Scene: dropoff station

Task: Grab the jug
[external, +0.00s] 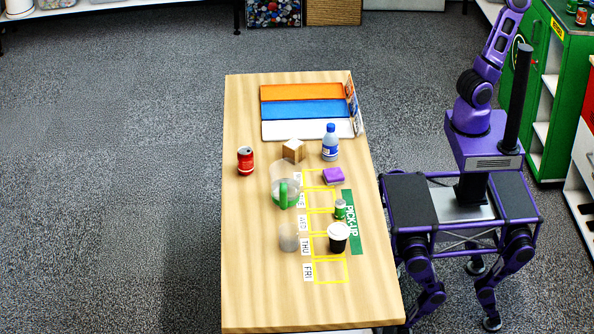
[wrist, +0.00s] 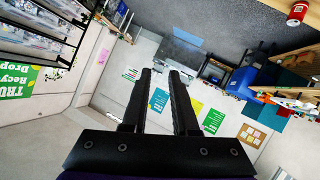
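The jug (external: 284,187) is clear with a green handle. It stands on the wooden table, left of the yellow-marked boxes, in the external view. My gripper (wrist: 160,72) shows in the wrist view with its two black fingers apart and nothing between them. It points at a far wall with posters, away from the jug. In the external view my arm rises past the top edge, so the gripper is out of that picture. I cannot make out the jug in the wrist view.
Close to the jug are a wooden block (external: 293,150), a purple sponge (external: 334,176), a greyish clear cup (external: 289,238), a green can (external: 340,209) and a black cup (external: 338,240). A red can (external: 245,161) and a bottle (external: 330,143) stand farther back. The table's near-left area is clear.

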